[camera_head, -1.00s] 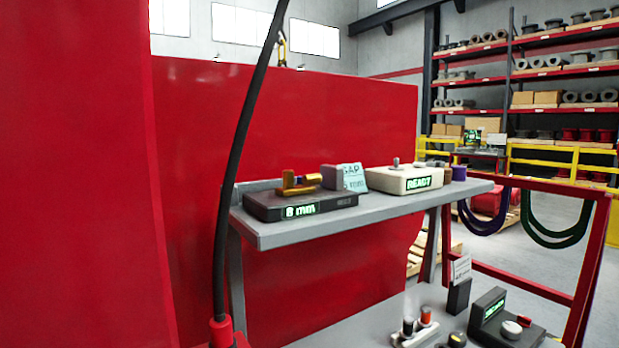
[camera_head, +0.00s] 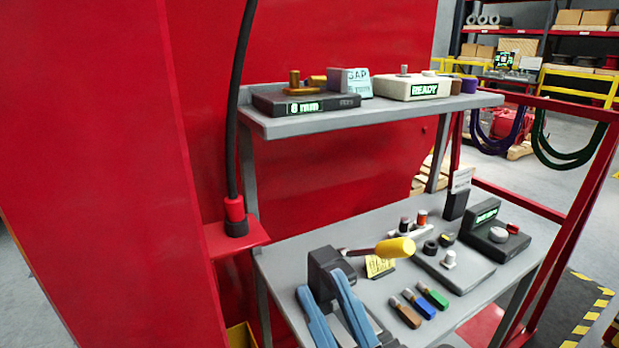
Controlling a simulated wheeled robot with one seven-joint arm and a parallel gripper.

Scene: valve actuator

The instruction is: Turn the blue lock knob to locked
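I cannot make out a knob that is clearly the blue lock knob. On the lower bench (camera_head: 300,262) a small blue-handled piece (camera_head: 419,304) lies between a brown one (camera_head: 404,311) and a green one (camera_head: 433,294).
The upper shelf holds a black "8 mm" unit (camera_head: 305,105) and a cream "READY" unit (camera_head: 412,89). A black hose (camera_head: 236,100) hangs at the left. Red frame rails (camera_head: 585,225) stand at the right.

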